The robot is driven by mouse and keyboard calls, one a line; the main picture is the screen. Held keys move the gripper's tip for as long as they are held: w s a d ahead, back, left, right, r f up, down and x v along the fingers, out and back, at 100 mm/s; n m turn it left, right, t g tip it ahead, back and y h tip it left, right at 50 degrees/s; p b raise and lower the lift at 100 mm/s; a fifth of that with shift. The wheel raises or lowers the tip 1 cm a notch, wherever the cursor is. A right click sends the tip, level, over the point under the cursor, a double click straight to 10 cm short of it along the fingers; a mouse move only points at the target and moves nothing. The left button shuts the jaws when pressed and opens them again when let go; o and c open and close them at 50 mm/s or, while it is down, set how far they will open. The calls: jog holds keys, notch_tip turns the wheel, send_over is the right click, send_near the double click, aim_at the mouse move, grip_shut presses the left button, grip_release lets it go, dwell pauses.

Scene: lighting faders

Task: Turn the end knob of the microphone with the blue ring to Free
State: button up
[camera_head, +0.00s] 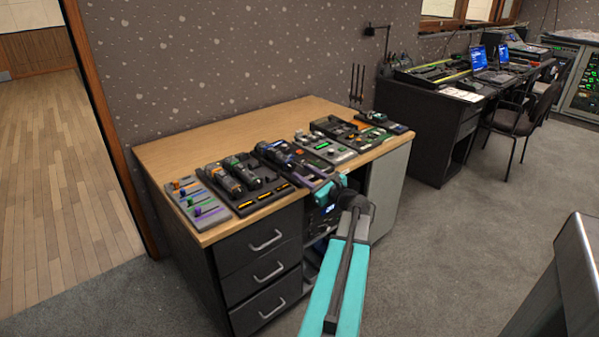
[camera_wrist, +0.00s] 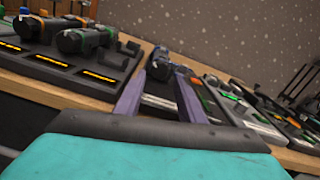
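My gripper (camera_wrist: 162,78) has two purple fingers on either side of the near end of a dark microphone (camera_wrist: 160,65), which looks held between them. Two other microphones (camera_head: 220,180) (camera_head: 243,171), with green and orange parts, rest in the tray. A cradle (camera_wrist: 126,48) near the tray's right end looks empty.
A grey fader panel (camera_head: 208,209) is left of the tray. Several control boxes (camera_head: 325,147) stand on the right of the wooden desk (camera_head: 185,151). Bare desktop lies behind the gear. A black desk (camera_head: 420,110) and chair (camera_head: 510,118) stand farther right.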

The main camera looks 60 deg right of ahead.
jog(key=v, duration=0.9)
jog(key=shift+s+a, duration=0.15)
jog(key=shift+s, duration=0.15)
jog(key=shift+w, duration=0.1)
